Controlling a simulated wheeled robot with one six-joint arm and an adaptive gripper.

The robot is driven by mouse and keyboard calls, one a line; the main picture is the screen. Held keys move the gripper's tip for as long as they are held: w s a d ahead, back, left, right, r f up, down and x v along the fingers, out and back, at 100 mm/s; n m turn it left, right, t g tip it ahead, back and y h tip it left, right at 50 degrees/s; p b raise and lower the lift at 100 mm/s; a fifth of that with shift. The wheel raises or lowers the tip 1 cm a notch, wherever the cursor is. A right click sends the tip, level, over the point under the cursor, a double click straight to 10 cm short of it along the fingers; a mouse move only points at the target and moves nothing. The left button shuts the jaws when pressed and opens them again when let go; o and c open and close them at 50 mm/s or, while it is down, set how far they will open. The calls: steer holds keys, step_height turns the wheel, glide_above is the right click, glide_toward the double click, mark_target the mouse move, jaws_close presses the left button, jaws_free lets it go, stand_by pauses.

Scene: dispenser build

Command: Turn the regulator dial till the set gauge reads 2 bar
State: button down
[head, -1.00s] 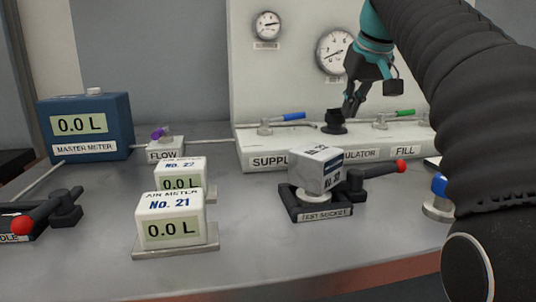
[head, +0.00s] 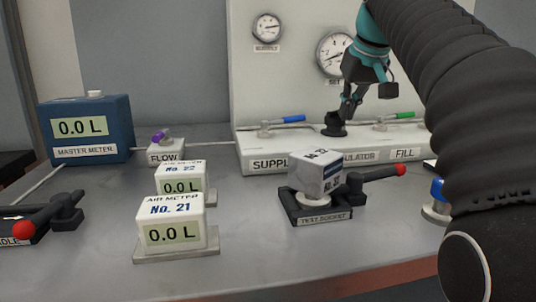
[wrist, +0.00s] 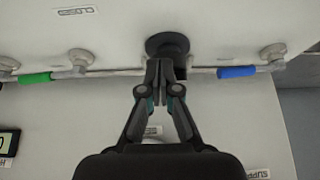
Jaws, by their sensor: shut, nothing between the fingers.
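The regulator dial (head: 333,126) is a black knob standing on the white panel base, behind a partly hidden label reading "ULATOR". It also shows in the wrist view (wrist: 166,42), just beyond my fingertips. My gripper (head: 346,112) is shut and empty, its fingertips at the dial's upper right side in the head view. In the wrist view my gripper (wrist: 160,66) overlaps the dial's near edge; I cannot tell whether it touches. The set gauge (head: 335,52) is the larger round dial on the upright panel, partly behind my arm. Its needle points to the upper right; the reading is too small to tell.
A blue lever (head: 289,119) is left of the dial and a green lever (head: 405,115) right of it. The test socket (head: 318,218) holds a tilted meter in front. Air meter No. 21 (head: 171,221) stands at front left.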

steer(key=shift+s+a+r+p, duration=0.15)
steer(key=shift+a+p, duration=0.1)
steer(key=shift+p, duration=0.2)
steer(key=shift+a+p, duration=0.7)
steer(key=shift+p, duration=0.35)
steer(key=shift+s, duration=0.2)
stand_by(0.4)
steer(key=shift+s, duration=0.25)
step_height(320, 180, up, 6)
steer(key=shift+f, duration=0.1)
stand_by(0.4)
